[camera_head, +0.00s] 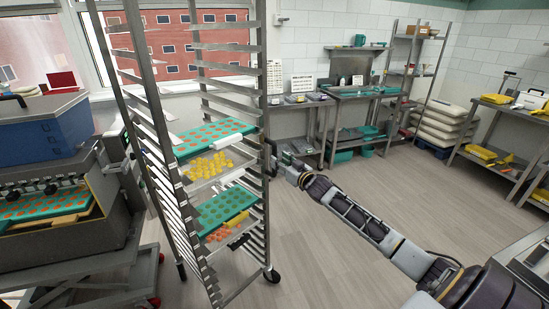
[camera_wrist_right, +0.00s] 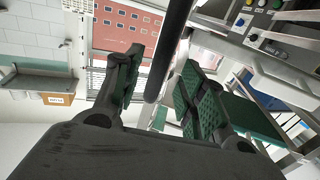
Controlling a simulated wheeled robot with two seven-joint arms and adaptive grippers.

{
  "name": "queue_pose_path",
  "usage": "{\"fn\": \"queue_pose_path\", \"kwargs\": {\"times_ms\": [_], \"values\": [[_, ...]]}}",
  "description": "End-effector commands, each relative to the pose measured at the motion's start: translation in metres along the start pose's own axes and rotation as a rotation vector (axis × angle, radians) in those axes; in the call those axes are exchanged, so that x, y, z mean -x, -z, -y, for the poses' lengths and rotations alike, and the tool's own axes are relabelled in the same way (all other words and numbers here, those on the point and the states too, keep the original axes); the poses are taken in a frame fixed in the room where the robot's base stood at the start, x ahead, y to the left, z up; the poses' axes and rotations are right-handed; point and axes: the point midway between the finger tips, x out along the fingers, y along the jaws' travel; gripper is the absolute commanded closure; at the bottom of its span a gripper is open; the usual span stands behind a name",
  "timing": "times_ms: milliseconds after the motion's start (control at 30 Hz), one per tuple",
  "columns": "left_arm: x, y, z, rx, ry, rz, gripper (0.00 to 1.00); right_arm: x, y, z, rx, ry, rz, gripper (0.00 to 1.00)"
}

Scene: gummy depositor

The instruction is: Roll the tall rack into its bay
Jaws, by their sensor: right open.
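The tall rack (camera_head: 257,60) is a metal frame with slanted shelf runners, standing upright on casters left of centre in the head view. It holds a teal mould tray (camera_head: 212,137), a tray of yellow gummies (camera_head: 208,165) and a lower teal tray (camera_head: 224,207). My right gripper (camera_head: 276,161) is at the rack's right side, near a dark handle (camera_head: 269,147). In the right wrist view my right gripper (camera_wrist_right: 157,82) has its fingers spread, and a dark bar (camera_wrist_right: 173,50) runs between them. Contact with the bar cannot be told. My left gripper is not in view.
A depositor machine with blue box (camera_head: 45,130) stands left, close to the rack. Metal tables (camera_head: 350,93) and stacked white sacks (camera_head: 440,125) line the back wall. A side table (camera_head: 500,165) stands right. The wooden floor (camera_head: 420,190) in the middle and right is clear.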

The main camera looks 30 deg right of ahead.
Motion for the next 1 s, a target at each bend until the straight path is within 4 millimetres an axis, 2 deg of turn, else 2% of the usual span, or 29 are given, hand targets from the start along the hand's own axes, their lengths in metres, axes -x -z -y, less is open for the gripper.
{"fn": "queue_pose_path", "kwargs": {"times_ms": [600, 1000], "values": [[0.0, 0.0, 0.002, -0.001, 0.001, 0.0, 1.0, -0.036, 0.001, 0.0, 0.0, 0.0, -0.002, 0.59], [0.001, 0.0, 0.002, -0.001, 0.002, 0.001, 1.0, -0.046, 0.001, 0.0, 0.0, 0.0, -0.001, 0.59]]}}
